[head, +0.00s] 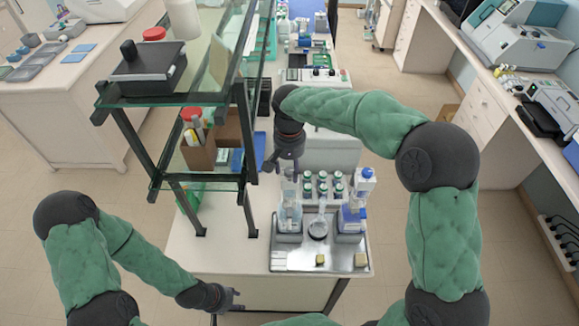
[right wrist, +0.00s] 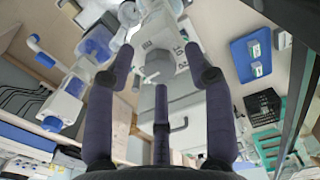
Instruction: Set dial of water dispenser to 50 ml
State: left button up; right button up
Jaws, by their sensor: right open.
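A bottle-top dispenser with a white head and blue parts (head: 352,212) stands at the right of the metal tray. A clear bottle (head: 290,212) stands at the tray's left. My right gripper (head: 285,170) points down just above and behind the clear bottle. In the right wrist view, its fingers (right wrist: 160,78) are spread apart. A white part with small dark markings and a grey round knob (right wrist: 157,66) shows between and beyond the fingertips; I cannot tell whether they touch it. The markings are too small to read. My left gripper (head: 229,300) looks open and empty at the table's front edge.
The metal tray (head: 290,262) also holds a flask (head: 319,226) and small blocks. Several green-capped vials (head: 322,184) stand behind it. A glass shelf (head: 185,92) rises close left of my right gripper. A blue tray (right wrist: 250,55) lies at the wrist view's right.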

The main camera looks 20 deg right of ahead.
aim_at(289, 170)
notch_tip(289, 170, up, 12)
dwell(0.5)
jog(key=shift+f, duration=0.1)
dwell(0.4)
